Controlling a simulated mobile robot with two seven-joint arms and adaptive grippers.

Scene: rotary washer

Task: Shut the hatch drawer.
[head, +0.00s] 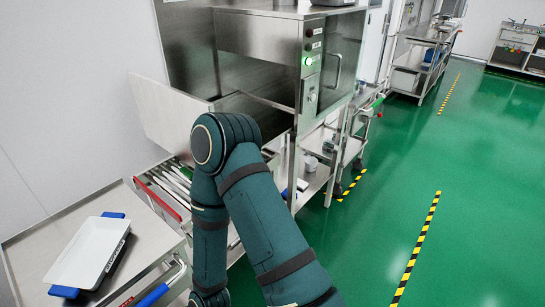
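The stainless steel washer (262,36) stands at the upper middle of the head view. A pale metal panel (166,118), which looks like the front of the hatch drawer, stands out from the washer's left side. A dark open gap shows between this panel and the washer body. One of my teal arms rises from the bottom, bends in front of the panel's right end, and drops back down. The arm hides part of the opening. Whether it touches the panel, I cannot tell. Neither gripper is in view.
A green lit button (308,61) is on the washer's front. A steel cart (150,240) at lower left carries a white tray (88,252) with blue handles. A shelved steel cart (318,180) stands right of the washer. The green floor (400,190) at right is clear.

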